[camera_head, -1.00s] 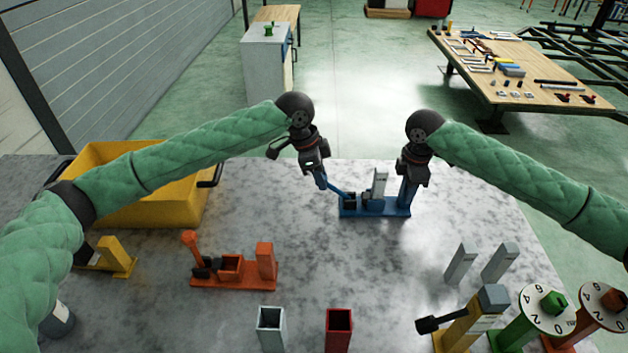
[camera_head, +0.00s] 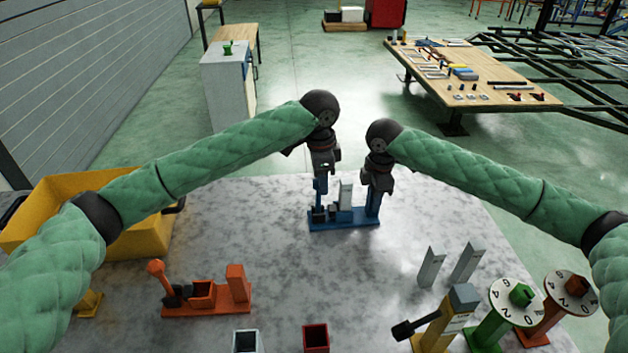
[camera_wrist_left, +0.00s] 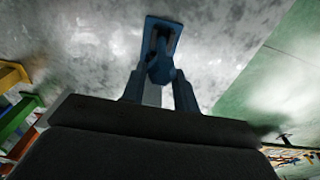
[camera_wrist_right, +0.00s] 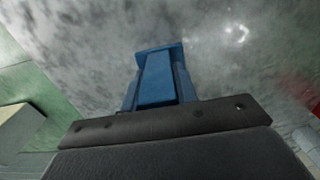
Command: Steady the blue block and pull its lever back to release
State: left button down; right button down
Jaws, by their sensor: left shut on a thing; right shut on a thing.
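The blue block (camera_head: 345,222) stands on the grey table, with a lever at its left end, a pale grey upright piece (camera_head: 346,194) in the middle and a post at its right end. My left gripper (camera_head: 320,192) is shut on the lever, which stands roughly upright. The lever's rounded top (camera_wrist_left: 160,72) shows between the fingers in the left wrist view. My right gripper (camera_head: 373,197) is shut on the blue post, seen between its fingers in the right wrist view (camera_wrist_right: 157,80). The fingers hide parts of the lever and post.
An orange block with its own lever (camera_head: 207,300) is at the front left, near a yellow bin (camera_head: 140,238). A grey holder (camera_head: 247,341), a red holder (camera_head: 316,338), grey uprights (camera_head: 431,266), a yellow lever stand (camera_head: 447,318) and a green dial (camera_head: 513,302) stand in front.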

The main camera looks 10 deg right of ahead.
pick_arm(q)
jog(key=shift+d+f+y, duration=0.15)
jog(key=shift+d+y, duration=0.25)
jog(key=shift+d, duration=0.05)
pick_arm(e)
jog(key=shift+a, duration=0.15)
pick_arm(q)
jog(key=c, duration=1.1)
grip_release()
jog(key=shift+a, duration=0.1)
jog(key=shift+r, duration=0.55)
notch_tip(320, 180, up, 11)
jog(key=shift+f, duration=0.1)
pick_arm(e)
jog(key=c, duration=0.8)
grip_release()
jog(key=shift+o, duration=0.2)
